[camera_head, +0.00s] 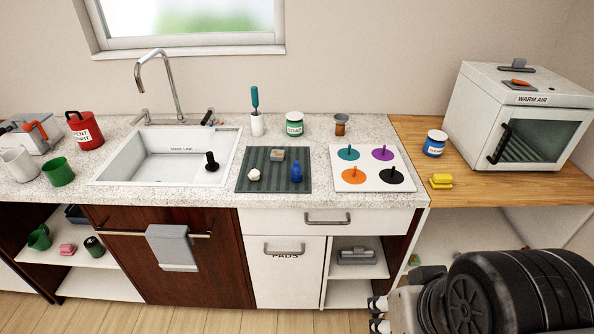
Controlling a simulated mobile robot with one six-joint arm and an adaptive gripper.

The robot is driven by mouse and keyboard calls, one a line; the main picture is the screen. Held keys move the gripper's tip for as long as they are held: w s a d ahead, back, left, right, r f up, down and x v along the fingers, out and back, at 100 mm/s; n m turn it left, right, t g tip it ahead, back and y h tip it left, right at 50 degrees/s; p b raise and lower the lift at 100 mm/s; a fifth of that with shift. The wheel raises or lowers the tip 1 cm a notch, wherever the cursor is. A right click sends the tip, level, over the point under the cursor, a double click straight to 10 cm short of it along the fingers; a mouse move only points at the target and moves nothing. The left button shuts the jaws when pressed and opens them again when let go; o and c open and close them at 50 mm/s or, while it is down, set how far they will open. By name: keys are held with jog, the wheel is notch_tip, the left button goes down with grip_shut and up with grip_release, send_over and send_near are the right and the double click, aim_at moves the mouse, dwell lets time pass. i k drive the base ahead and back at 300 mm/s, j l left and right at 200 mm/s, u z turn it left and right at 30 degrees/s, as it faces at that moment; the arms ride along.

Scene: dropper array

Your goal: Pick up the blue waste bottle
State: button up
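A small dark blue bottle (297,172) stands upright on the right part of the dark ribbed mat (246,184) beside the sink. A larger blue jar (435,144) with a white label stands on the wooden counter at the right. Its label is too small to read surely, so I cannot tell by text which is the waste bottle. My gripper (377,314) is low at the bottom right, in front of the cabinets and below the counter top. Its two fingertips are apart with nothing visible between them. It is far from both blue containers.
On the mat are a white lump (253,174) and a small grey-yellow item (277,154). A white board (344,183) with coloured knobbed discs stands right of it. A yellow block (441,181) and a warm air oven (525,120) are on the wooden counter (412,130). A sink (160,160) is left.

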aim_at(296, 170)
jog(key=z, duration=3.35)
jog(key=u, duration=3.3)
jog(key=i+j+u, duration=0.1)
jog(key=u, duration=0.3)
jog(key=i+j+u, duration=0.1)
jog(key=i, duration=0.45)
jog(key=i+j+u, duration=0.1)
jog(key=i, duration=0.45)
